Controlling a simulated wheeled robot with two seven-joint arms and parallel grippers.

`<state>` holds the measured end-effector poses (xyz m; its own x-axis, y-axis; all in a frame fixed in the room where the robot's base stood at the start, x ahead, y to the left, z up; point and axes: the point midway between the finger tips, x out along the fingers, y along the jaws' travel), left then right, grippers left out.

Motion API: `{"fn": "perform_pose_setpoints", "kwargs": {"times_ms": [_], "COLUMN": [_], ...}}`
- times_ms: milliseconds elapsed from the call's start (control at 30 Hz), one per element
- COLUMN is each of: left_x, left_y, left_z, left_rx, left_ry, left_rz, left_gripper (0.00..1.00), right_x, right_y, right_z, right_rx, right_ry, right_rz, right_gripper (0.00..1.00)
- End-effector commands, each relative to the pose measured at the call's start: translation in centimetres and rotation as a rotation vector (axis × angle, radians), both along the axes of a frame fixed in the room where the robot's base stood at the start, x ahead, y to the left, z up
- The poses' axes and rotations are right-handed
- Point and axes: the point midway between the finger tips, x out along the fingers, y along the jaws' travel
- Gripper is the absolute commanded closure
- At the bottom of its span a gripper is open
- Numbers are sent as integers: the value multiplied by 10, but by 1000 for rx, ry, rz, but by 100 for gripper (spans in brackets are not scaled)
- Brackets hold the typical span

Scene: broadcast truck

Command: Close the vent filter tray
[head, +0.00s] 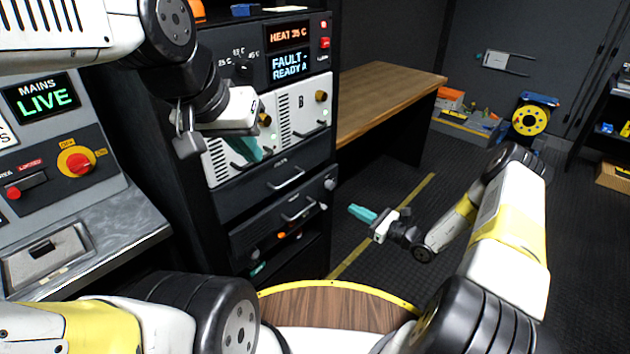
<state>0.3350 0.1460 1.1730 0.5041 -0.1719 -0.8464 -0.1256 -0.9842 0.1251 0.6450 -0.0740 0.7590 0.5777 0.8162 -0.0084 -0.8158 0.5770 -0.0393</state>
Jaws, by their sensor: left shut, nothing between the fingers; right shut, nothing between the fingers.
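The equipment rack has two dark drawer fronts with bar handles below its white modules. The upper drawer (268,189) has a small label I cannot read. My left gripper (248,150) is shut and empty, with teal fingers in front of the white module above the upper drawer. My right gripper (362,213) is shut and empty, to the right of the lower drawer and apart from it.
Small displays (289,65) read HEAT 35 C and FAULT - READY A. A mains console (75,165) stands at left. A wooden bench (385,95) stands behind the rack at right. Open floor (390,190) lies right of the rack. A round wooden top (330,308) is in front.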

Motion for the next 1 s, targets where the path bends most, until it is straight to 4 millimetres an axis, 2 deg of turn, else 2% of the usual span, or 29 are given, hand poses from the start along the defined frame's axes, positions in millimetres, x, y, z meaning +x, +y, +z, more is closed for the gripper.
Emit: {"fn": "perform_pose_setpoints", "kwargs": {"times_ms": [100, 267, 700, 1000], "left_x": [-7, -8, -7, -7], "left_y": [-3, -3, -3, -3], "left_z": [0, 0, 0, 0], "left_rx": [-30, -37, -35, -34], "left_ry": [-4, -4, -4, -4], "left_rz": [23, 28, 27, 27], "left_gripper": [100, 100, 100, 100], "right_x": [1, 8, 62, 85], "right_y": [-3, 6, 77, 104], "right_z": [-15, -17, -16, -16], "right_rx": [28, 32, 30, 30], "right_ry": [23, 26, 25, 25], "right_rz": [-43, -48, -44, -47], "right_gripper": [100, 100, 100, 100]}}
